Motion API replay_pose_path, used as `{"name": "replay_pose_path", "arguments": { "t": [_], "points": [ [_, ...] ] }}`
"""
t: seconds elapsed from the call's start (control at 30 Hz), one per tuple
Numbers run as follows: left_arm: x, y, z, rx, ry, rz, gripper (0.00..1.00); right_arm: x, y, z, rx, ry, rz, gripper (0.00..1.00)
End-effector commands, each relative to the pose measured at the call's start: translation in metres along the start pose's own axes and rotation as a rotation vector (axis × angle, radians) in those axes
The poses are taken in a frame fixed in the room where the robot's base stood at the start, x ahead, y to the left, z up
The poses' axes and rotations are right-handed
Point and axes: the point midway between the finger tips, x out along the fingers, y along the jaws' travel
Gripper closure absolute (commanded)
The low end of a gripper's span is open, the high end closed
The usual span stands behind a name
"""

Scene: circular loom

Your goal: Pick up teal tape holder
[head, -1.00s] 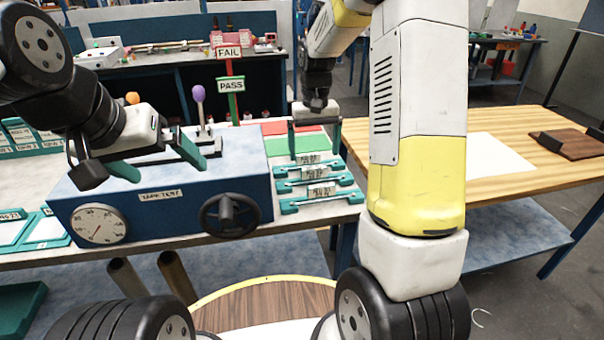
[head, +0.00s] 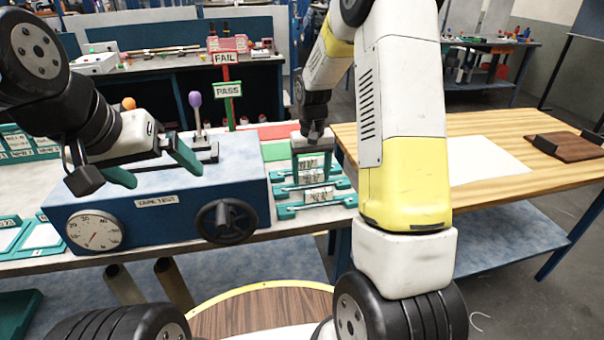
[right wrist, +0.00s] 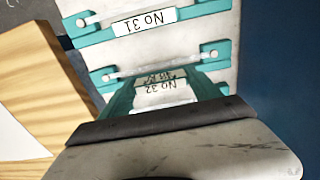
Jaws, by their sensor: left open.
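Teal tape holders with clear tape strips and numbered labels lie in a row on the bench right of the tester. The front one, No 31 (head: 317,206), also shows near the top of the right wrist view (right wrist: 145,20). Behind it is No 32 (right wrist: 213,55). My right gripper (head: 311,168) points down over the rear holders, its teal fingers apart. In the right wrist view its fingers (right wrist: 163,90) stand on either side of the No 32 label; I cannot tell whether they touch the holder. My left gripper (head: 152,168) is open and empty above the tester.
The blue tape tester (head: 158,225), with dial and handwheel, stands left of the holders. PASS (head: 230,90) and FAIL (head: 226,59) signs rise behind it, near green and red pads. A wooden table (head: 490,125) with white sheet and brown board is at right.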

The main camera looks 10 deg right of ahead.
Motion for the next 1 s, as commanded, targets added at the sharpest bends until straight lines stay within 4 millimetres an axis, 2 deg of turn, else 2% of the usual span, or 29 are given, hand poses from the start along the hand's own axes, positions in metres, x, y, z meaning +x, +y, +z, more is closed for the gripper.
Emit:
{"name": "replay_pose_path", "arguments": {
  "t": [0.03, 0.13, 0.43, 0.57, 0.8, 1.0],
  "points": [
    [0.0, 0.0, 0.0, 0.0, 0.0, 0.0, 0.03, 0.0, 0.0, 0.0, 0.0, 0.0, 0.0, 0.51],
    [0.0, 0.0, 0.0, 0.0, 0.0, 0.0, 0.03, 0.0, 0.0, 0.0, 0.0, 0.0, 0.0, 0.69],
    [0.0, 0.0, 0.0, 0.0, 0.0, 0.0, 0.03, -0.007, 0.0, -0.001, 0.0, 0.003, 0.0, 0.7],
    [0.0, 0.0, 0.0, 0.0, 0.0, 0.0, 0.03, -0.028, 0.0, -0.001, 0.0, 0.006, 0.0, 0.7],
    [0.0, 0.0, 0.0, 0.0, 0.0, 0.0, 0.03, -0.076, 0.0, -0.001, -0.001, 0.005, 0.0, 0.7],
    [0.0, 0.0, 0.0, 0.0, 0.0, 0.0, 0.03, -0.098, -0.001, 0.0, -0.001, 0.002, 0.0, 0.7]
  ]
}}
